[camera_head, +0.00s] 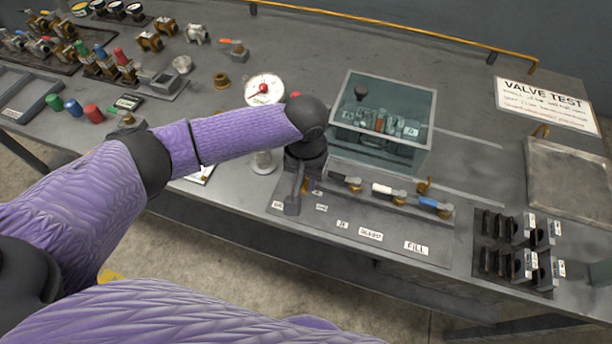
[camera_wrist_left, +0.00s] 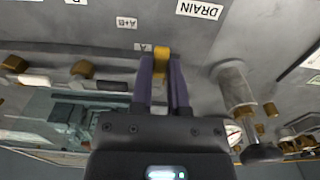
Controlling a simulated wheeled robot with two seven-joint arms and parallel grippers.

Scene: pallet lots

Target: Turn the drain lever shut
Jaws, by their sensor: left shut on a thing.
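My left gripper (camera_head: 296,192) reaches down to the left end of the valve row on the bench's front panel. In the left wrist view its purple fingers (camera_wrist_left: 163,82) are shut on a yellow handle (camera_wrist_left: 161,58). The DRAIN label (camera_wrist_left: 198,10) lies beyond and to the right of the fingertips there, and the A label (camera_wrist_left: 143,47) is just left of them. Whether the yellow handle is the drain lever, and how far it is turned, I cannot tell. My wrist hides much of the handle in the head view. My right gripper is not in view.
A clear tank (camera_head: 385,105) stands behind the valves. White (camera_head: 388,190) and blue (camera_head: 434,205) levers are to the right, above the FILL label (camera_head: 416,247). A round gauge (camera_head: 265,90) stands close behind my arm. Black clips (camera_head: 515,250) and a tray (camera_head: 570,180) are farther right.

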